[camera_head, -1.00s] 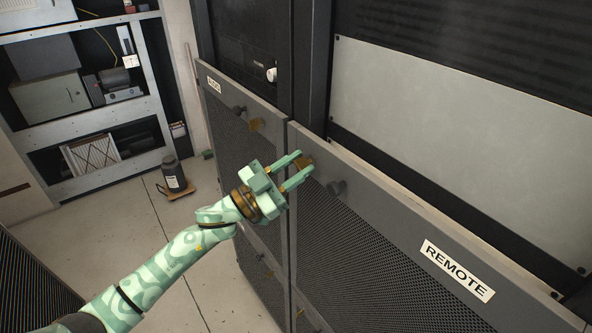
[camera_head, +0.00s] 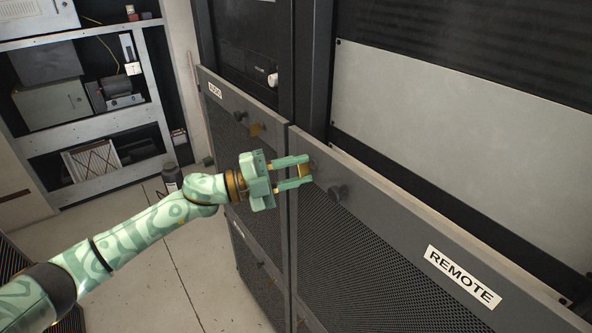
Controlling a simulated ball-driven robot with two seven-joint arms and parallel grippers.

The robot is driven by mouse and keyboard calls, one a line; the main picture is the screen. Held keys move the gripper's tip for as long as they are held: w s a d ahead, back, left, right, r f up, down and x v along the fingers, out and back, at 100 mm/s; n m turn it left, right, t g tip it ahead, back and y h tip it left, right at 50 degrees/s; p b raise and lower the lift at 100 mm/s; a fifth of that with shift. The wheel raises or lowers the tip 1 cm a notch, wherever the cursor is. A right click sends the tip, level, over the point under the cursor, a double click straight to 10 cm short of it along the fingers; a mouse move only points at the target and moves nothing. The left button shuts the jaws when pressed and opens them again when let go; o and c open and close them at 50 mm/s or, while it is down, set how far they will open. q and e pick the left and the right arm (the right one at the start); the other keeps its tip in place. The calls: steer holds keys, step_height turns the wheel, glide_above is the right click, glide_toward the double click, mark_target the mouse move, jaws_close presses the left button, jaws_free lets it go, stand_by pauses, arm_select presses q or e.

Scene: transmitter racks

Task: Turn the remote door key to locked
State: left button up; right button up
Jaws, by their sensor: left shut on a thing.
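The remote door (camera_head: 400,245) is a grey perforated panel with a white REMOTE label (camera_head: 463,276) at right. A small brass-coloured key (camera_head: 305,170) sits near the door's upper left corner, mostly hidden by the fingers. My left gripper (camera_head: 306,172) is shut on this key, its fingers above and below it in the picture. The lock behind the key is hidden. My right gripper is not in view.
Shelves (camera_head: 90,120) with equipment stand at the far left. A dark canister (camera_head: 172,177) stands partly behind my arm.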

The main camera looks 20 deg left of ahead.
arm_select(q)
steer(key=shift+m+g+y+p, duration=0.45)
steer(key=shift+m+g+y, duration=0.05)
steer(key=shift+m, duration=1.1)
steer(key=o, duration=1)
steer(key=shift+b+v, duration=3.45)
steer(key=shift+v, duration=4.7)
steer(key=shift+w, duration=0.1)
